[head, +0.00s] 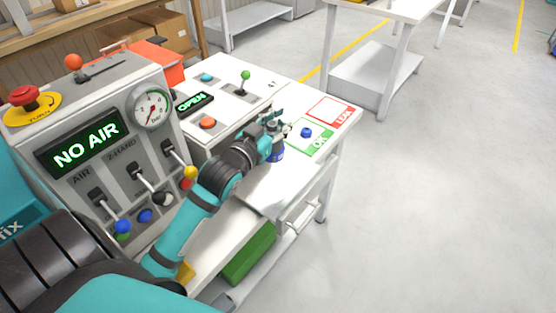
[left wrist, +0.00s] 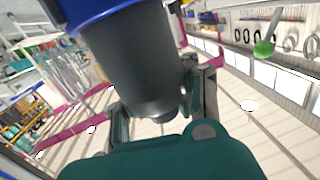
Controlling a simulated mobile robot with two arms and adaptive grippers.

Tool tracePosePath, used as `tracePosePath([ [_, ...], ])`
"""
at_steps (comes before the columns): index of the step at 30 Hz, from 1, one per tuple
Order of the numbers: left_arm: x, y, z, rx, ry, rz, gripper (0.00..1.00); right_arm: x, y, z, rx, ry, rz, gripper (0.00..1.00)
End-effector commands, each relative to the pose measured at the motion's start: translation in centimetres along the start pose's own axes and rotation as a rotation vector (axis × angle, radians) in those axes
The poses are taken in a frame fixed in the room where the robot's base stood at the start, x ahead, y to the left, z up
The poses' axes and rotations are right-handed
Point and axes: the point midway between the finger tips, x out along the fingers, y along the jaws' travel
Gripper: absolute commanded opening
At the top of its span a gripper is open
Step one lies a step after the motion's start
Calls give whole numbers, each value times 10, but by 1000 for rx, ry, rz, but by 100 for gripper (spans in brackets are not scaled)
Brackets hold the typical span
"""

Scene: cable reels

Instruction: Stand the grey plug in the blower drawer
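My left gripper (head: 278,128) is above the white worktable, in front of the white box with the OPEN display. It is shut on a dark grey cylindrical plug with a blue band, the grey plug (left wrist: 135,65). In the left wrist view the fingers (left wrist: 162,108) flank the plug's narrow end, and its blue band is at the top of the picture. In the head view only the blue end shows clearly below the fingers. I cannot tell whether it touches anything below. My right gripper is not in view.
A control panel (head: 95,130) reading NO AIR, with levers and a gauge, stands at left. A small blue piece (head: 306,132) lies on the green OK mat (head: 322,139), beside the red LEAK mat (head: 333,108). A green bin (head: 250,252) is below the table.

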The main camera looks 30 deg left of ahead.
Motion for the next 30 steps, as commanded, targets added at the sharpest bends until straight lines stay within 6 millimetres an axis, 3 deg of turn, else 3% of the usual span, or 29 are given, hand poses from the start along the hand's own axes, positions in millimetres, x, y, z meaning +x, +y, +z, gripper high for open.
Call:
tracePosePath([
  [2,8,-1,-4,-7,-6,-7,0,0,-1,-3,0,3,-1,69],
  [6,16,0,1,-3,-26,-7,0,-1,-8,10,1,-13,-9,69],
  [13,18,3,42,-1,-30,-6,0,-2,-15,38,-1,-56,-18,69],
  [17,18,4,57,-1,-28,-6,0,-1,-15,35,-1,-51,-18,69],
  [25,19,6,90,0,-28,-6,0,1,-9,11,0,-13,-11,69],
  [30,19,6,97,0,-25,-6,0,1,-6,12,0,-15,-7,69],
])
